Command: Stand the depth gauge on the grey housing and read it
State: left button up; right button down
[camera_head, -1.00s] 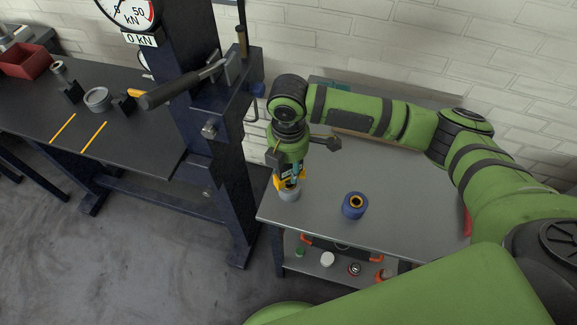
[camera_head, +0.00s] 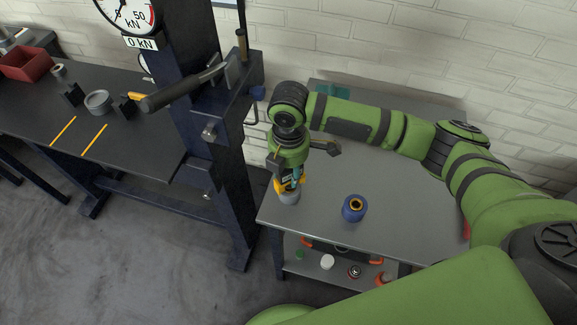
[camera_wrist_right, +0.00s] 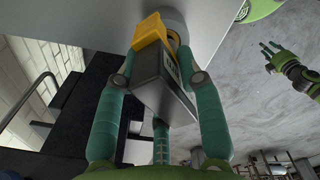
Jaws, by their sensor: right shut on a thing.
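My right gripper (camera_head: 291,172) is shut on the depth gauge (camera_wrist_right: 158,72), which has a dark body with a small display and a yellow foot. In the head view the gauge's yellow part (camera_head: 289,186) is directly over the grey housing (camera_head: 288,198), near the table's left edge. The wrist view shows the yellow foot at the round grey housing (camera_wrist_right: 175,22); I cannot tell whether it sits flat. The display's reading is too small and tilted to make out. My left gripper (camera_wrist_right: 270,53) shows in the wrist view, away over the floor, with its fingers apart.
A blue housing (camera_head: 354,208) with a yellow ring stands to the right on the grey table (camera_head: 400,210). A dark press (camera_head: 190,90) with a lever and a 0 kN display is at left. Its bench holds a grey ring (camera_head: 98,101) and a red bin (camera_head: 26,63).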

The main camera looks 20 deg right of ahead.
jog(key=shift+f, duration=0.25)
jog(key=shift+f+p, duration=0.25)
jog(key=shift+p, duration=0.1)
jog(key=shift+f, duration=0.3)
dwell(0.4)
jog(key=c, duration=0.7)
grip_release()
notch_tip(320, 180, up, 12)
jog(key=shift+s+f, duration=0.1)
jog(key=shift+s, duration=0.05)
dwell(0.3)
